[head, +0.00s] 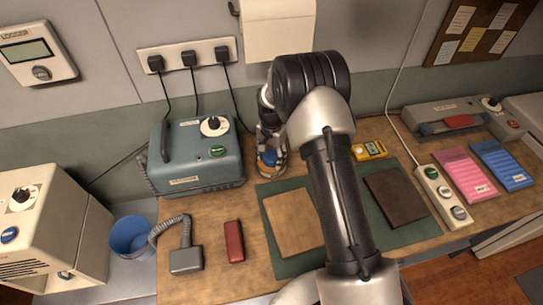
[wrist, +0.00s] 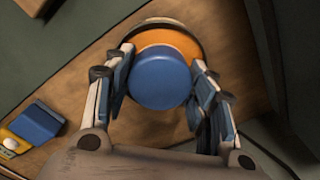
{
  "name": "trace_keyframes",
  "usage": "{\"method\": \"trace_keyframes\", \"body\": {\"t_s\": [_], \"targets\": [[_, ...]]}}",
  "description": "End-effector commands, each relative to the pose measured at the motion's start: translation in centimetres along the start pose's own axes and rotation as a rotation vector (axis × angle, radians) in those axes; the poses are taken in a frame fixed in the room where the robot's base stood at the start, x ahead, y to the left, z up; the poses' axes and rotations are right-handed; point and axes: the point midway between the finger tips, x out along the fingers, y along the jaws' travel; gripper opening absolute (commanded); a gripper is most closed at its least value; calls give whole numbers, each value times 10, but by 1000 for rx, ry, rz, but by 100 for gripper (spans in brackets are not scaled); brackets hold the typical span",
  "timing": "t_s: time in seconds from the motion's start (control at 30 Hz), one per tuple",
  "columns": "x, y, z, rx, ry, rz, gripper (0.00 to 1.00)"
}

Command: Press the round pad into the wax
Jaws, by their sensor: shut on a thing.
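The round pad has a blue top (wrist: 160,78) and sits between the two fingers of my gripper (wrist: 163,62) in the wrist view. My gripper is shut on its sides. An orange round surface (wrist: 184,42), which looks like the wax, shows just beyond the pad, inside a thin dark round rim (wrist: 178,21) on the wooden bench. The pad covers part of the orange; I cannot tell whether they touch. In the head view my gripper (head: 270,152) is low over the bench, beside the teal machine, and my arm and fingers hide most of the pad and wax.
A teal machine (head: 196,170) stands close left of my gripper. A green mat (head: 350,238) with a tan square (head: 292,222) and a dark brown square (head: 395,197) lies in front. A yellow device (head: 369,149) is to the right. A red block (head: 234,241) lies front left.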

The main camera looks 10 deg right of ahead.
Motion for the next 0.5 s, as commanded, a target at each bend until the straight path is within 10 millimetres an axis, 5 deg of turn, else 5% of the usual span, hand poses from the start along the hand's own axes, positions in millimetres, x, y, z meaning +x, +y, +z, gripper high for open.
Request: {"method": "trace_keyframes", "body": {"t_s": [0.5], "targets": [[-12, 1, 1, 0, -2, 2, 32]]}}
